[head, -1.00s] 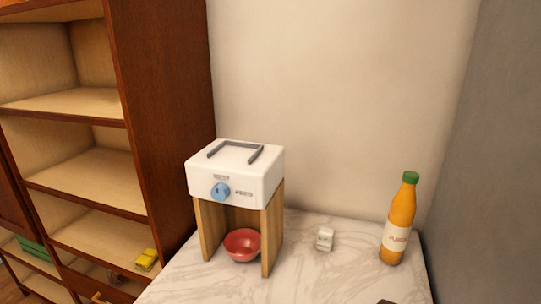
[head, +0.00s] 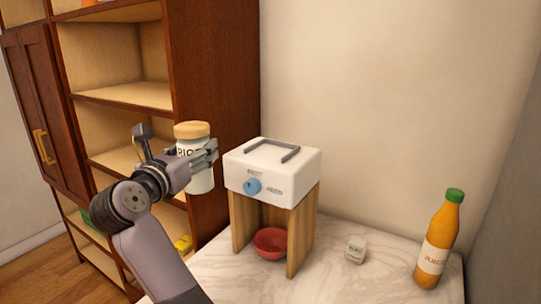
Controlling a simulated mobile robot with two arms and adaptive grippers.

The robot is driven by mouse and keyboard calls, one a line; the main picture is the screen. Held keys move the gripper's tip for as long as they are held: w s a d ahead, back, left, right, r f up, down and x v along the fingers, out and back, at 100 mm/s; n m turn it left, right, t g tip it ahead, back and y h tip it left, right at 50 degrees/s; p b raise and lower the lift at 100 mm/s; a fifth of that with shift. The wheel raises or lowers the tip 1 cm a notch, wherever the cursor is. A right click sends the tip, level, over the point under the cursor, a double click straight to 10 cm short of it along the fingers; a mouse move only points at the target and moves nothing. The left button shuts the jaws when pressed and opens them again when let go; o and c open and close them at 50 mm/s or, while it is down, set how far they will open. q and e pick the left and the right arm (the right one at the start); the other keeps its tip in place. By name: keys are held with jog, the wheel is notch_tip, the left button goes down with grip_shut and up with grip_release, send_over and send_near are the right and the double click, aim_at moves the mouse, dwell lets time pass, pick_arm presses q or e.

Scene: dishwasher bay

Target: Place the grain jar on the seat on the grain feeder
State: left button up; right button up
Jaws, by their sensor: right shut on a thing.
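The grain jar (head: 200,182) is pale with a tan lid and a dark-lettered label, partly covered by the fingers. My right gripper (head: 204,155) is shut on it and holds it upright in the air, left of the feeder and apart from it. The grain feeder (head: 272,176) is a white box with a blue knob on wooden side panels, standing on the marbled counter. The seat (head: 280,145) is a dark three-sided bracket on the feeder's top, and it is empty. My left gripper is out of view.
A red bowl (head: 270,243) sits under the feeder between its panels. A small white item (head: 356,250) and an orange bottle with a green cap (head: 437,243) stand to the right on the counter (head: 325,280). A wooden shelf unit (head: 212,75) rises behind the jar.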

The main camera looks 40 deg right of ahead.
jog(key=s+d+r+m+g+h+b, duration=0.1)
jog(key=d+r+m+g+h, duration=0.2)
jog(key=d+r, duration=0.8)
jog(key=s+d+r+m+g, duration=0.25)
jog(key=d+r+g, duration=0.25)
jog(key=d+r, duration=0.6)
jog(key=f+p, duration=0.1)
jog(key=f, duration=0.5)
jog(key=a+f+p, duration=0.1)
jog(key=f, duration=0.5)
jog(key=w+a+f+p, duration=0.1)
jog(key=f, duration=0.4)
jog(key=shift+f, duration=0.4)
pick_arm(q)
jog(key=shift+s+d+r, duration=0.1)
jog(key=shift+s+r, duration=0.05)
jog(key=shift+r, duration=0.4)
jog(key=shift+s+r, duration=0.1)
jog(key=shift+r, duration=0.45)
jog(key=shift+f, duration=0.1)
pick_arm(e)
jog(key=shift+f, duration=0.2)
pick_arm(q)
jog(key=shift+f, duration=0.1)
pick_arm(e)
jog(key=o, duration=1.7)
